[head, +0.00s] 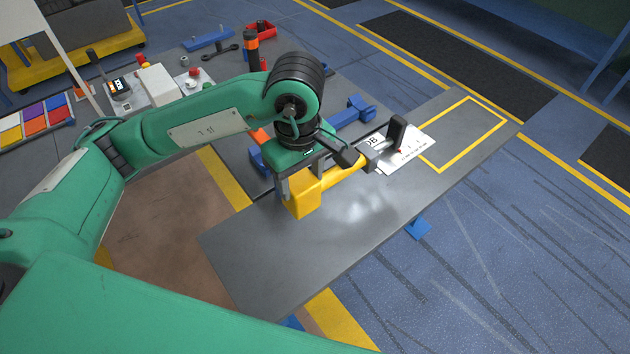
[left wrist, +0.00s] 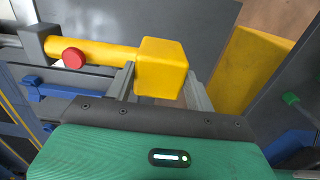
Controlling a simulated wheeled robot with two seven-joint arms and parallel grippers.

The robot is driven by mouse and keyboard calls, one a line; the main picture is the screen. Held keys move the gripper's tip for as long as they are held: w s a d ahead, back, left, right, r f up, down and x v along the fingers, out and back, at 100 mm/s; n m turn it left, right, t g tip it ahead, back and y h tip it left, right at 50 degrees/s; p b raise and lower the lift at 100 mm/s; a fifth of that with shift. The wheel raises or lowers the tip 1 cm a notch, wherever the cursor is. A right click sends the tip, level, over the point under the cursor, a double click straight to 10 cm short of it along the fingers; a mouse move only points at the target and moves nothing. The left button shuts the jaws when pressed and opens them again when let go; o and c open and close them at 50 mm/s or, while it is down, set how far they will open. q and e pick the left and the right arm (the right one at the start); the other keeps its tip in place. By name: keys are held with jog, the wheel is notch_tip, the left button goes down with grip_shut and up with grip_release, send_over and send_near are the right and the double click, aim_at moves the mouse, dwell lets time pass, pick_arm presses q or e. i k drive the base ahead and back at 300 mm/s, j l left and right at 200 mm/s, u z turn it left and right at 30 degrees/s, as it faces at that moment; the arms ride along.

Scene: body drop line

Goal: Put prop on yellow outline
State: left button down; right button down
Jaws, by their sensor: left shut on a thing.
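The prop (head: 302,202) has a yellow block at one end, a yellow bar, a grey collar and a dark upright end piece. In the left wrist view the yellow block (left wrist: 162,68) sits between the two fingers of my left gripper (left wrist: 160,88), and a red knob (left wrist: 74,58) shows on the bar. My left gripper (head: 300,178) is shut on the block, over the grey table. I cannot tell whether the prop touches the table. The yellow outline (head: 473,147) is at the table's far right end, empty, beyond the prop's dark end. My right gripper is not in view.
A white printed sheet (head: 418,158) lies between prop and outline. A blue fixture (head: 350,112) stands behind the grey table (head: 260,270). A red bin (head: 262,30), control box (head: 158,85) and coloured trays (head: 35,118) are at the back left. The table's front part is clear.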

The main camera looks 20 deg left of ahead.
aim_at(455, 130)
jog(key=i+l+u, duration=0.1)
jog(key=i+l, duration=0.25)
jog(key=l, duration=0.3)
jog(key=i+l+u, duration=0.15)
jog(key=l, duration=0.2)
jog(key=i+l+u, duration=0.1)
jog(key=l, duration=0.25)
jog(key=i+l+u, duration=0.1)
jog(key=i+l, duration=0.15)
jog(key=l, duration=0.15)
jog(key=i+l, duration=0.15)
jog(key=l, duration=0.25)
jog(key=i+l+u, duration=0.15)
jog(key=l, duration=0.2)
